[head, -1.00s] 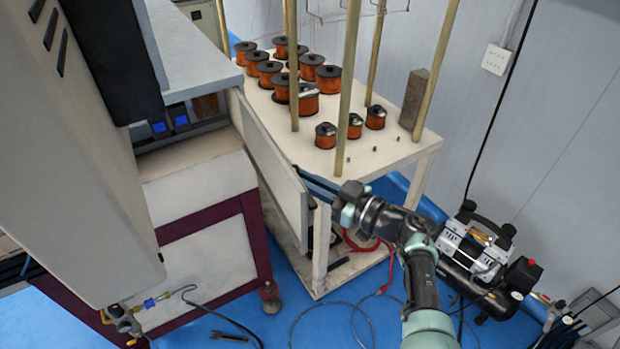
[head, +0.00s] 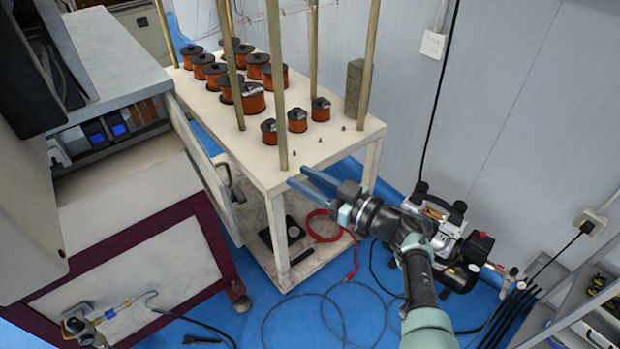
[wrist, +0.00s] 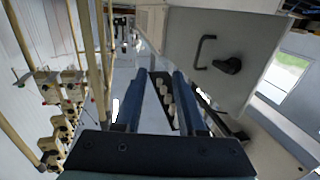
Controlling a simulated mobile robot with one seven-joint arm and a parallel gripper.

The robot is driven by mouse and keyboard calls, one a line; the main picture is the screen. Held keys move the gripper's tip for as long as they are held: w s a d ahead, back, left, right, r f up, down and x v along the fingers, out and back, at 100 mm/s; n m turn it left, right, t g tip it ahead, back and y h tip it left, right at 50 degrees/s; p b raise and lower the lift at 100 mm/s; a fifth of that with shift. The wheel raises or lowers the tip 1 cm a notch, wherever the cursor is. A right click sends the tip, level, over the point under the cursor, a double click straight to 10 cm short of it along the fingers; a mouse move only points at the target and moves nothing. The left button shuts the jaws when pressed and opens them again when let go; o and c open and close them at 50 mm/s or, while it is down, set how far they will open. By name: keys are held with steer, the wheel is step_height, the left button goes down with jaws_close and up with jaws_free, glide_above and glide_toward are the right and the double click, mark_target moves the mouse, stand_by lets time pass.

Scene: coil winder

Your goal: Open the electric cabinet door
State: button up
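The electric cabinet door (head: 200,158) is a pale grey panel on the right side of the machine, beside the white table. It appears to stand at an angle out from the machine body; how far is hard to tell. Its handle (head: 234,183) shows at the door's table side. In the wrist view the door (wrist: 190,30) is at the upper right, with a dark bar handle (wrist: 205,52) and a black knob (wrist: 229,65). My gripper (head: 297,176) is open and empty, over the table's near corner, right of the door and apart from it. Its blue fingers (wrist: 160,75) are spread in the wrist view.
The white table (head: 340,140) carries several copper spools (head: 253,99) and upright poles (head: 275,90). A red cable (head: 325,232) hangs by its lower shelf. An air compressor (head: 440,240) stands behind my arm. Cables lie on the blue floor.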

stand_by(0.5)
steer(key=v, duration=1.3)
steer(key=shift+p, duration=0.45)
steer(key=shift+a, duration=0.1)
